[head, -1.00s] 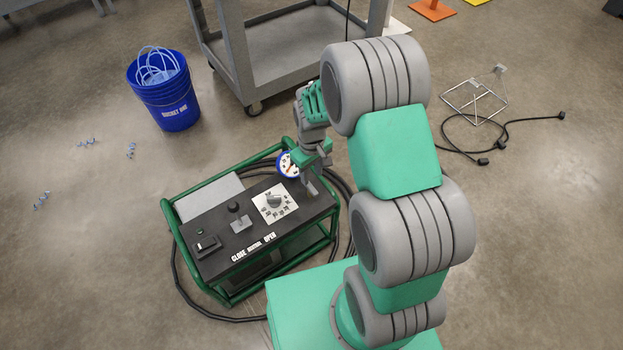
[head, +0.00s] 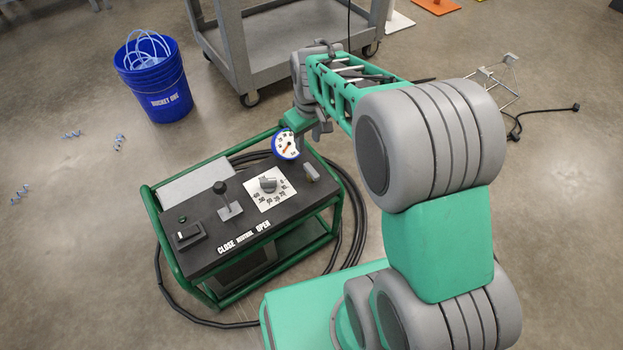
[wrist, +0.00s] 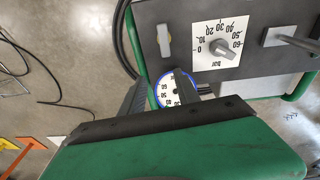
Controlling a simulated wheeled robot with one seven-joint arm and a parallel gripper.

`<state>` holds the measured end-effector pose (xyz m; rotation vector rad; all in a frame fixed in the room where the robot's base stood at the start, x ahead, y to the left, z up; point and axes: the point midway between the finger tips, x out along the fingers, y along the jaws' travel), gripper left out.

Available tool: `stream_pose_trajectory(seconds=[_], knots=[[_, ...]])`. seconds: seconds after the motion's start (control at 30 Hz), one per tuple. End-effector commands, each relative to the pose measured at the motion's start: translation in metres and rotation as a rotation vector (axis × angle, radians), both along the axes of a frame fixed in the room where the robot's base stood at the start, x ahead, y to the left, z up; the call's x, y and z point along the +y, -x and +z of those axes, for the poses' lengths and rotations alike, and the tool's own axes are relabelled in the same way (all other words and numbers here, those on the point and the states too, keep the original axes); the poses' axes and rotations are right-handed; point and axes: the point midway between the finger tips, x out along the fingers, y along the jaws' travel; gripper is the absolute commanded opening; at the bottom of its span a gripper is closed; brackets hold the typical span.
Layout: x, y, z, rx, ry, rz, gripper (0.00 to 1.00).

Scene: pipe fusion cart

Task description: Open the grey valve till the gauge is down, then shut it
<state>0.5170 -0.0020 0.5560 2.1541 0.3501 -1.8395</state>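The grey valve (head: 310,173) is a small light-grey handle at the right end of the black panel, beside the dial plate. In the wrist view its handle (wrist: 163,41) is clear of the fingers and runs roughly up and down the picture. The blue-rimmed gauge (head: 286,146) stands at the panel's far edge; its needle shows, but I cannot read its value surely. In the wrist view the gauge face (wrist: 177,92) is partly hidden by a finger. My gripper (wrist: 160,77) is open and empty, apart from the valve, above the cart's far side.
The panel carries a bar dial knob (head: 268,185), a black-topped lever (head: 226,200) and a switch box (head: 187,235). A green frame (head: 155,225) and black hose (head: 345,185) surround it. A blue bucket (head: 155,85) and grey trolley (head: 215,55) stand behind.

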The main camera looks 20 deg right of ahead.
Motion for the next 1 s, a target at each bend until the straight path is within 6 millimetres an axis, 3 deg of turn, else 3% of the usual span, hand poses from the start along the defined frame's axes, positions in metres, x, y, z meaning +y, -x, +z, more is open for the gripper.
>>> stream_pose_trajectory(seconds=[0.1, 0.2, 0.37, 0.63, 0.93, 1.0], knots=[[0.000, 0.024, 0.004, 0.115, -0.004, -0.037, 0.38], [0.000, 0.035, 0.001, 0.160, -0.005, -0.059, 0.38], [0.000, 0.035, -0.020, 0.161, -0.005, -0.064, 0.38], [0.000, 0.035, -0.070, 0.159, -0.006, -0.064, 0.38], [0.000, 0.034, -0.075, 0.156, -0.006, -0.063, 0.38], [0.000, 0.034, -0.075, 0.156, -0.006, -0.063, 0.33]])
